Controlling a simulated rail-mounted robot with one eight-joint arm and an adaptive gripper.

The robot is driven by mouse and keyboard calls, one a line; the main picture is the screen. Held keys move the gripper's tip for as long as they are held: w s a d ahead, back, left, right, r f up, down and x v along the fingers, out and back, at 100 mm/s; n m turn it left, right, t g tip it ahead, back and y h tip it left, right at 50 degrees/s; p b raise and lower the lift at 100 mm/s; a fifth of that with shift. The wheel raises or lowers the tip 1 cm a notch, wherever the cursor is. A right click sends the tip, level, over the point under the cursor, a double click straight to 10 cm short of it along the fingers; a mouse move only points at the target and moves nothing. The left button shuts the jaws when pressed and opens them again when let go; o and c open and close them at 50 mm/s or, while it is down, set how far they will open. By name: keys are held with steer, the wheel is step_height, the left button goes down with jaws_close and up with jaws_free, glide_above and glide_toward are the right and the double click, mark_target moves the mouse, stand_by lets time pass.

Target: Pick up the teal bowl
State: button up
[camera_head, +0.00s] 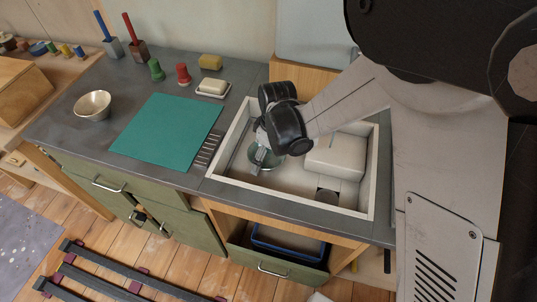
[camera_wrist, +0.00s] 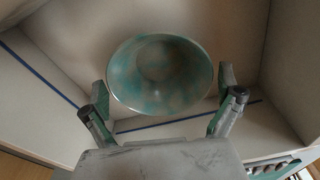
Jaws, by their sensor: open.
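The teal bowl (camera_wrist: 160,75) sits in the sink, its mottled teal and beige inside facing my wrist camera. In the head view the teal bowl (camera_head: 266,155) is partly hidden by my gripper. My gripper (camera_head: 258,166) reaches down into the left part of the sink. In the wrist view my gripper (camera_wrist: 165,105) is open, with one finger near each side of the bowl's near rim. I cannot tell whether the fingers touch the bowl.
The white sink (camera_head: 294,196) has walls close around my gripper, and a white block (camera_head: 337,156) stands to its right. A teal mat (camera_head: 166,131), a metal bowl (camera_head: 93,105), a soap dish (camera_head: 213,88) and red and green bottles (camera_head: 182,74) are on the counter.

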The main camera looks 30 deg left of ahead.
steer(key=c, duration=1.3)
steer(key=shift+r, duration=0.15)
